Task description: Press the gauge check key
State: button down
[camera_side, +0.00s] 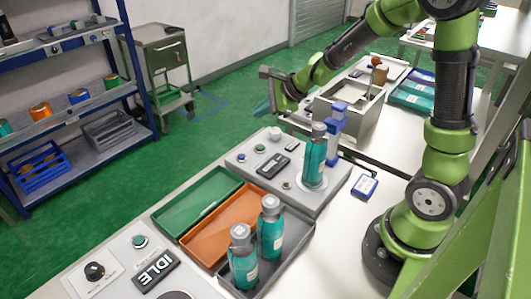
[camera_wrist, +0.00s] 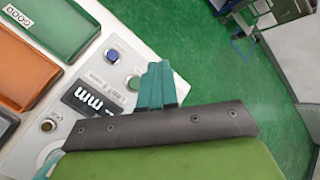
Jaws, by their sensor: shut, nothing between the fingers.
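The gauge panel (camera_side: 245,170) has a dark display (camera_side: 273,165) and several small round buttons, including a dark-blue-topped one (camera_side: 260,148). In the wrist view, the display (camera_wrist: 88,98) reads "mm", with a blue button (camera_wrist: 112,55) above it, a brassy button (camera_wrist: 48,125) below, and a round key (camera_wrist: 133,83) partly hidden beside my fingers. The lettering is too small to tell which is the gauge check key. My gripper (camera_wrist: 158,68) is shut and empty, its teal fingertips appearing over the panel's edge. In the side view my gripper (camera_side: 263,105) is raised behind the panel.
A teal bottle (camera_side: 314,155) stands upright on the panel's right. Two more bottles stand in the dark grey tray (camera_side: 292,254), beside the orange tray (camera_side: 222,225) and green tray (camera_side: 197,200). A grey open box (camera_side: 345,118) and blue device (camera_side: 335,125) stand behind.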

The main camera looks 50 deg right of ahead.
aim_at(263, 147)
jog(key=shift+f, duration=4.2)
jog(key=shift+f, duration=0.2)
jog(key=shift+f, duration=0.2)
jog(key=shift+f, duration=0.45)
jog(key=shift+r, duration=0.85)
jog(key=shift+r, duration=2.55)
